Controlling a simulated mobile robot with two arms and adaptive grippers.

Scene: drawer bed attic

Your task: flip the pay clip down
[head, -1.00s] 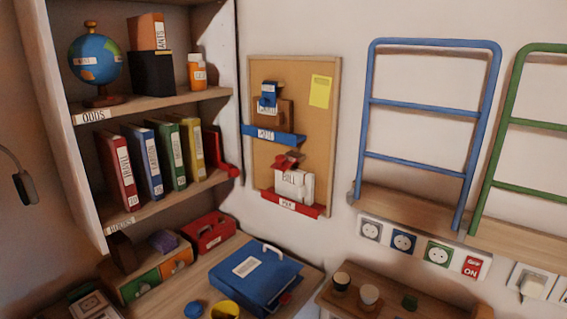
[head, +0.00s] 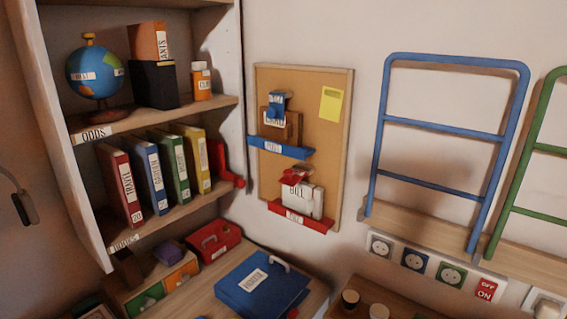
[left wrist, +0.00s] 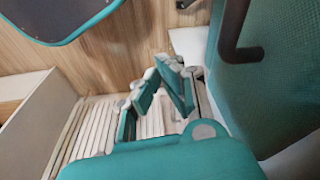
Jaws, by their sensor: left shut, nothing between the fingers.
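A red clip (head: 293,177) is on the cork board in the head view, above a white BILL paper (head: 301,199). A red ledge (head: 300,217) with a small label, seemingly PAY, runs under the paper. The clip's exact tilt is too small to tell. My left gripper (left wrist: 158,78) shows in the left wrist view, shut and empty, with wood panelling and pale slats behind it. It is not in the head view, so it is away from the clip. My right gripper is in neither view.
The cork board (head: 337,140) also carries a blue clip (head: 277,103) over a blue ledge (head: 281,147). A bookshelf (head: 97,222) stands left of it, and a desk with a blue binder (head: 262,286) lies below. A blue rail (head: 455,64) is on the right.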

